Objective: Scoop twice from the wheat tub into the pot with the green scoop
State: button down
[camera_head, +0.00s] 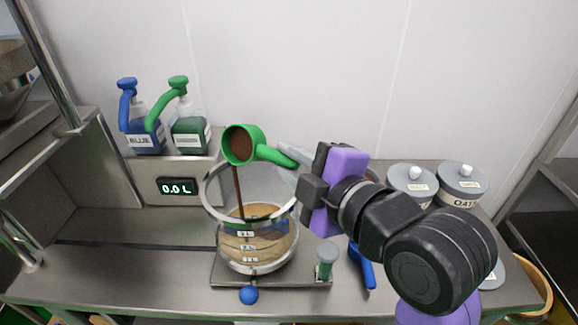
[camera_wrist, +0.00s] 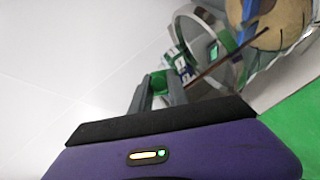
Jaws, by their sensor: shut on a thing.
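My gripper (camera_head: 292,163) is shut on the handle of the green scoop (camera_head: 258,140). The scoop is above the clear pot (camera_head: 216,224), tilted so that its mouth faces the camera, with brown inside. A thin brown line runs from the scoop down into the pot; I cannot tell whether it is a falling stream or a rod. The pot has a metal rim and level marks, and holds tan material with something blue in it. In the wrist view the scoop's green handle (camera_wrist: 158,82) shows between the fingers. I cannot make out which tub is wheat.
A blue pump bottle (camera_head: 145,137) and a green pump bottle (camera_head: 188,135) stand on a ledge behind left, above a display (camera_head: 177,187) reading 0.0 L. A blue-handled tool (camera_head: 362,266) lies right of the pot.

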jog(key=shift+f+n+t+b, duration=0.25)
jog(key=shift+n+t+b, duration=0.45)
jog(key=shift+b, duration=1.35)
jog(key=shift+f+n+t+b, duration=0.3)
jog(key=shift+n+b, duration=0.7)
jog(key=shift+b, duration=1)
jog(key=shift+s+f+n+t+y+b, duration=0.1)
jog(key=shift+n+t+y+b, duration=0.2)
jog(key=shift+n+b, duration=0.85)
jog(key=shift+f+n+t+y+b, duration=0.1)
jog(key=shift+n+t+y+b, duration=0.25)
jog(key=shift+b, duration=1.65)
jog(key=shift+r+b, duration=0.1)
jog(key=shift+b, duration=0.4)
jog(key=shift+r+p, duration=0.2)
jog(key=shift+p, duration=0.35)
